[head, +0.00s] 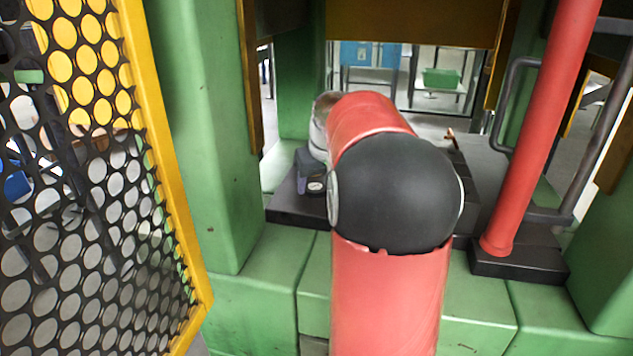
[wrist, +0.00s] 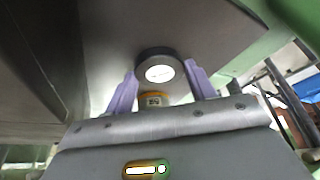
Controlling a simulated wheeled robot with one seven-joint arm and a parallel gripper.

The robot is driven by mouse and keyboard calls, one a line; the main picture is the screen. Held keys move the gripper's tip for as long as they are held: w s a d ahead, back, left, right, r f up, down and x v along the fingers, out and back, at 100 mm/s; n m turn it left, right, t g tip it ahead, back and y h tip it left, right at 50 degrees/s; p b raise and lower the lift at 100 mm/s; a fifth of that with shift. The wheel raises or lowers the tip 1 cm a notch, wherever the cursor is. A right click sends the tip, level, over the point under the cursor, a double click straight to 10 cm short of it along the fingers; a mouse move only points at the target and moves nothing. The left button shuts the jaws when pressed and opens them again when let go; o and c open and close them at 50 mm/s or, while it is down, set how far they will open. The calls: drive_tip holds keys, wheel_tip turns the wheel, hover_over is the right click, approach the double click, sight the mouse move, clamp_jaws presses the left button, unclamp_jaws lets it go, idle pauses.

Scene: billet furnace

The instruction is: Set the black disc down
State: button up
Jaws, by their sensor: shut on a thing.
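The black disc (wrist: 157,55) has a pale, bright round face and a dark rim, seen in the wrist view. My gripper (wrist: 160,70) is shut on it, with one purple finger on each side. A grey surface lies just beyond the disc; I cannot tell whether the disc touches it. In the head view my red arm with its black joint hides most of my gripper. A purple-grey finger (head: 309,166) shows left of the arm, with a small dark round thing with a pale top (head: 316,187) beside it, probably the disc, low over the dark slab (head: 287,208).
Green posts (head: 207,130) and green blocks (head: 250,290) frame the slab. A yellow-edged mesh guard (head: 190,270) stands at the left. A red column (head: 535,130) and a grey bent rail (head: 500,95) stand at the right. Bare slab shows left of the arm.

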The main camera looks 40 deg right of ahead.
drive_tip(key=shift+f, duration=0.15)
drive_tip(key=o, duration=1.2)
drive_tip(key=shift+o, duration=0.2)
drive_tip(key=shift+r, duration=0.5)
drive_tip(key=p+v, duration=0.1)
drive_tip(key=v, duration=1)
drive_tip(key=shift+s+r+p, duration=0.15)
drive_tip(key=shift+s+p, duration=0.05)
drive_tip(key=shift+p, duration=0.1)
